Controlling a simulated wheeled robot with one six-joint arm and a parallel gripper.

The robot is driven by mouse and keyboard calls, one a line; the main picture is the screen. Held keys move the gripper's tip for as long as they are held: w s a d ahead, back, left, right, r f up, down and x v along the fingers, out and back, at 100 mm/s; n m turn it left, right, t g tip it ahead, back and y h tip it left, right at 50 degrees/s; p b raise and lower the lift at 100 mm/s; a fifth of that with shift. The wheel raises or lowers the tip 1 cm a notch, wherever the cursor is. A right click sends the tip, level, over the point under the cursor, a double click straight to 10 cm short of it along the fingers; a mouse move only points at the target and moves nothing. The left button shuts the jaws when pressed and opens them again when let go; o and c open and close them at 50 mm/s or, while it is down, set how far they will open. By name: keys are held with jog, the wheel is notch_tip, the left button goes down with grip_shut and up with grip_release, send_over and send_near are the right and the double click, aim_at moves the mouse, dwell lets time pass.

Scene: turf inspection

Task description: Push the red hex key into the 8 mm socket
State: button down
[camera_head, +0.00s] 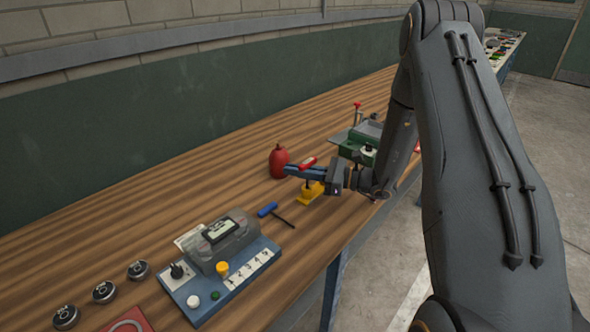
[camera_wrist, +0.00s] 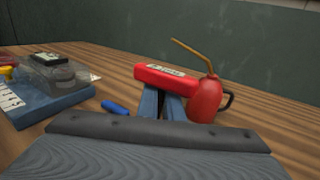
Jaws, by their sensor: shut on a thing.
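The red hex key's handle (camera_wrist: 165,77) has a pale label and sits across the tips of my gripper (camera_wrist: 161,94) in the wrist view. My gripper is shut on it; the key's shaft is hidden. In the head view the red handle (camera_head: 308,162) shows beside my gripper's blue fingers, above the table. Three round black pieces with pale markings, such as the middle one (camera_head: 104,291), stand at the front left, well away from the gripper. They may be sockets, but I cannot read which is 8 mm.
A red oil can (camera_head: 278,161) stands close to my gripper. A yellow block (camera_head: 309,191) is below it. A blue-handled key (camera_head: 268,209) lies on the wooden table. A blue device panel (camera_head: 240,283) stands before it. A green machine (camera_head: 352,151) is behind. Bare table lies at left.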

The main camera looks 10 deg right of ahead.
jog(key=shift+f+b, duration=0.4)
jog(key=shift+f, duration=0.3)
jog(key=c, duration=1.8)
grip_release()
jog(key=shift+c, duration=0.2)
jog(key=shift+d, duration=0.1)
jog(key=b+v, duration=0.2)
jog(key=v, duration=0.5)
jog(key=shift+s+d, duration=0.2)
jog(key=shift+d, duration=0.1)
